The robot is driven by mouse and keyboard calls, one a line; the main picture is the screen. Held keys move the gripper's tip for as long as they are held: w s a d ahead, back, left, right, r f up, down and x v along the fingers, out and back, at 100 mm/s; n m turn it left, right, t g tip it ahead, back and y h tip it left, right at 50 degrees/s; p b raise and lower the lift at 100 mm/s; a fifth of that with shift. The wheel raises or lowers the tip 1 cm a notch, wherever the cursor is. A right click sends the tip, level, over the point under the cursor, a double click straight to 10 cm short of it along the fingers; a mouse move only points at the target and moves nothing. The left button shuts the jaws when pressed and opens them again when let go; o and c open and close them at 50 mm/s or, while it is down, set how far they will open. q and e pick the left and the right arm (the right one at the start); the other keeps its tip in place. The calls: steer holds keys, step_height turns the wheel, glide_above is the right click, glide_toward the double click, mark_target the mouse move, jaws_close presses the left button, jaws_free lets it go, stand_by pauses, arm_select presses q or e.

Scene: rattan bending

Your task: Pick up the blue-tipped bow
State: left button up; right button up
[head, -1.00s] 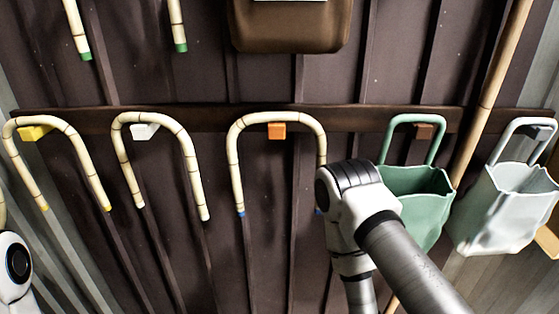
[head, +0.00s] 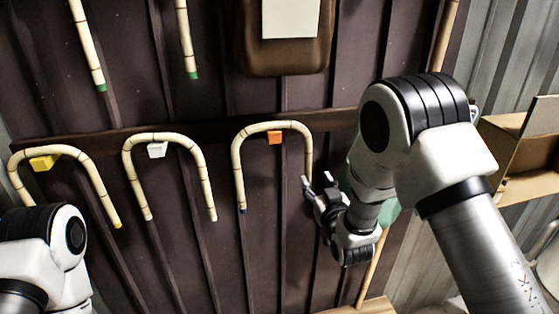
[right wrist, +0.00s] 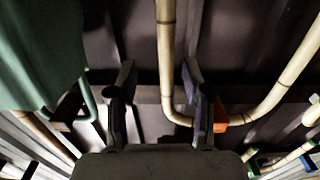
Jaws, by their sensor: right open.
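The blue-tipped bow (head: 238,165) is a pale, ringed cane bent into an arch. It hangs on an orange peg (head: 274,138) on the dark wall rail; its left blue tip shows and its right lower end is hidden by my gripper. My right gripper (head: 316,184) is open at the bow's right leg. In the right wrist view, that leg of the bow (right wrist: 166,55) runs between the two spread fingers (right wrist: 160,100), with no contact visible. My left arm is at the lower left, and its gripper is out of view.
A white-tipped bow (head: 207,185) on a white peg and a yellow-tipped bow (head: 102,190) on a yellow peg hang to the left. Green-tipped canes (head: 186,40) hang above. A cardboard box (head: 520,185) stands right.

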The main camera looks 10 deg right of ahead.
mark_target(309, 174)
arm_select(q)
steer(key=shift+w+a+r+p, duration=0.2)
steer(key=shift+r+p, duration=0.1)
steer(key=shift+r, duration=0.05)
arm_select(e)
steer(key=w, duration=0.2)
steer(key=w+a, duration=0.1)
steer(key=w, duration=0.1)
steer(key=shift+w, duration=0.4)
arm_select(q)
steer(key=shift+a, duration=0.1)
arm_select(e)
steer(key=shift+w+a, duration=0.15)
steer(key=shift+w, duration=0.05)
arm_select(q)
steer(key=shift+s, duration=0.1)
arm_select(e)
steer(key=shift+s, duration=0.1)
steer(key=shift+c, duration=0.4)
arm_select(q)
steer(key=shift+d, duration=0.2)
arm_select(e)
steer(key=shift+d, duration=0.3)
jaws_close()
steer(key=shift+a, duration=0.15)
arm_select(q)
steer(key=shift+a, duration=0.1)
